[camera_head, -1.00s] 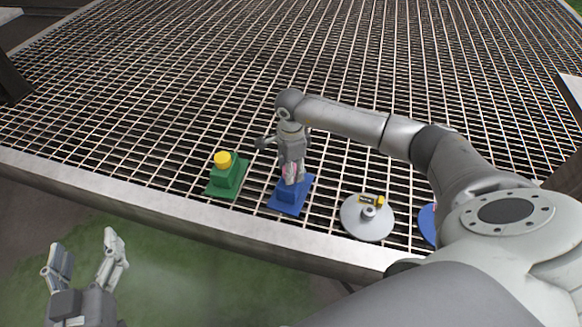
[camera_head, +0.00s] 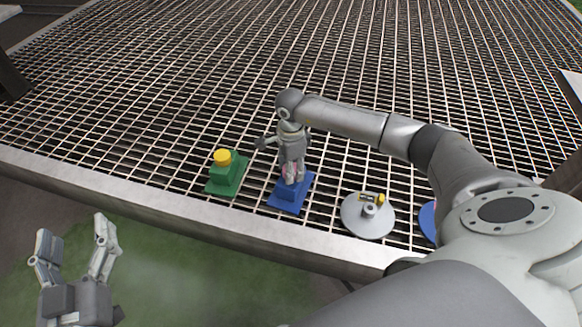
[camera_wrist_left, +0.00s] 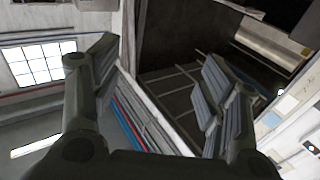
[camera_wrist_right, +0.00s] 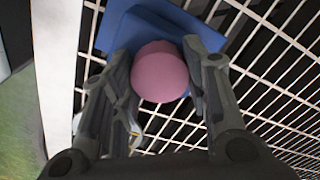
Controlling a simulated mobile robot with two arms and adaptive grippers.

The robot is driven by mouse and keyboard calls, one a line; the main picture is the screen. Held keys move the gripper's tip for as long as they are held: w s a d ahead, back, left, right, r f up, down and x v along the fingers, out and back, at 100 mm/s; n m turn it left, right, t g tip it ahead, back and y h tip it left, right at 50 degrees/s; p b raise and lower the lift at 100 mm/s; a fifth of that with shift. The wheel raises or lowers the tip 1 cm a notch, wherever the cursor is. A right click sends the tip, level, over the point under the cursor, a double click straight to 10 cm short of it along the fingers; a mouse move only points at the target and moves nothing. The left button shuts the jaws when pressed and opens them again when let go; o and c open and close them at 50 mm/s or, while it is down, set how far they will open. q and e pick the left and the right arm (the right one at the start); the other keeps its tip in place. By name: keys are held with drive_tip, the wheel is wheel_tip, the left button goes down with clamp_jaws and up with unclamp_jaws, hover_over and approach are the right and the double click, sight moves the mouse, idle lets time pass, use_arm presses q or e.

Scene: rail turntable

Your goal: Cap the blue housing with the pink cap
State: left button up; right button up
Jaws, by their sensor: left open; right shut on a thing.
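The blue housing (camera_head: 291,195) sits on the grating near its front edge. It also shows in the right wrist view (camera_wrist_right: 120,22), behind the pink cap. My right gripper (camera_head: 292,180) points down over the housing and is shut on the pink cap (camera_wrist_right: 160,72). In the head view only slivers of pink show between the fingers. The cap is at the top of the housing; whether it touches is hidden by the fingers. My left gripper (camera_head: 72,250) is open and empty, off the front edge of the grating. Its two open fingers also show in the left wrist view (camera_wrist_left: 160,95).
A green housing (camera_head: 227,176) with a yellow cap (camera_head: 222,157) stands left of the blue one. A round grey plate (camera_head: 367,216) with a small yellow-and-black part (camera_head: 371,198) stands to the right. A blue disc (camera_head: 428,222) is partly hidden by my right arm. Grating behind is clear.

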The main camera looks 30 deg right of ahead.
use_arm(q)
drive_tip(key=shift+r+t, duration=0.4)
drive_tip(key=shift+r, duration=0.3)
use_arm(e)
drive_tip(key=shift+f, duration=0.2)
drive_tip(key=o, duration=1)
use_arm(q)
drive_tip(key=shift+d, duration=0.1)
use_arm(e)
wheel_tip(320, 180, up, 12)
drive_tip(key=shift+a, duration=0.1)
